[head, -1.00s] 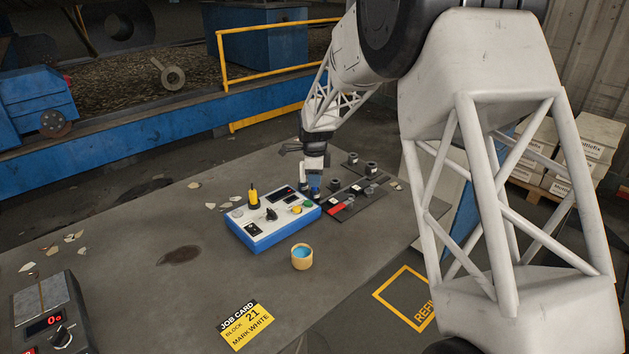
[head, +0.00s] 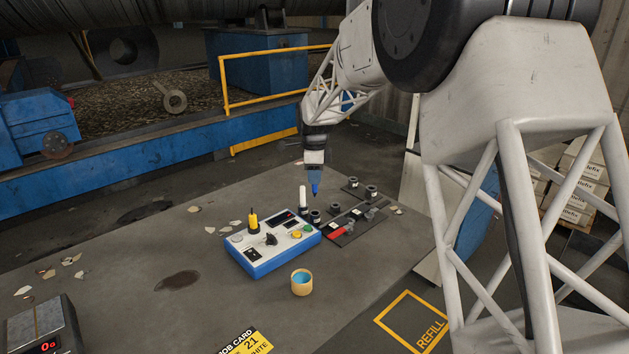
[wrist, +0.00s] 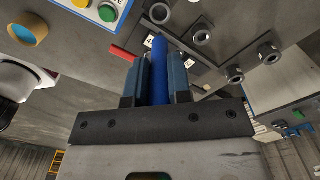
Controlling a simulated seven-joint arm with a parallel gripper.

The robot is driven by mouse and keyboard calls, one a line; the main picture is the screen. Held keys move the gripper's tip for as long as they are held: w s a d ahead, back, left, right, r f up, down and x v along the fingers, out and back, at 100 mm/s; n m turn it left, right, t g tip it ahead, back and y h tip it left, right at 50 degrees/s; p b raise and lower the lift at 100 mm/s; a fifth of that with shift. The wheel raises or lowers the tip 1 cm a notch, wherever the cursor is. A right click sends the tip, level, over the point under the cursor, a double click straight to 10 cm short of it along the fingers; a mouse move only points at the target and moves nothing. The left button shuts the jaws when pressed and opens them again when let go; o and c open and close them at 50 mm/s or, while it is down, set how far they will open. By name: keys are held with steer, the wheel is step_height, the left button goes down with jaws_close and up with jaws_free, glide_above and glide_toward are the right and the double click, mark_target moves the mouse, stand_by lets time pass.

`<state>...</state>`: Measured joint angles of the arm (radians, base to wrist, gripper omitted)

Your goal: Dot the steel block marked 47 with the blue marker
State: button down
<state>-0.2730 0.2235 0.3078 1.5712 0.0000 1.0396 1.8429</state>
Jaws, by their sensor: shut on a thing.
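My gripper (head: 315,176) is shut on the blue marker (head: 315,188), which points down, raised above the table near the dark holders. In the wrist view the blue marker (wrist: 159,70) sits between the two fingers of my gripper (wrist: 160,78). A white marker (head: 303,197) stands upright just left of it, and a dark holder (head: 315,216) below the blue marker looks empty. Several small dark cylindrical pieces, such as this one (head: 371,191), stand on dark plates to the right. No block number, 47 included, is legible.
A blue-and-white control box (head: 262,258) with a yellow-and-black tool (head: 254,222) and buttons stands left. A round cup with blue inside (head: 301,283) is in front. A yellow job card (head: 246,343) reads block 21, white.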

steer(key=shift+d, duration=0.1)
stand_by(0.5)
steer(key=d+f, duration=0.1)
steer(key=d, duration=0.7)
steer(key=shift+s+d, duration=0.2)
steer(key=shift+s, duration=0.1)
steer(key=shift+f, duration=0.15)
steer(key=shift+f, duration=0.2)
steer(key=shift+f, duration=2.75)
steer(key=shift+f, duration=0.65)
stand_by(0.8)
steer(key=shift+r, duration=0.1)
step_height(320, 180, up, 7)
stand_by(1.1)
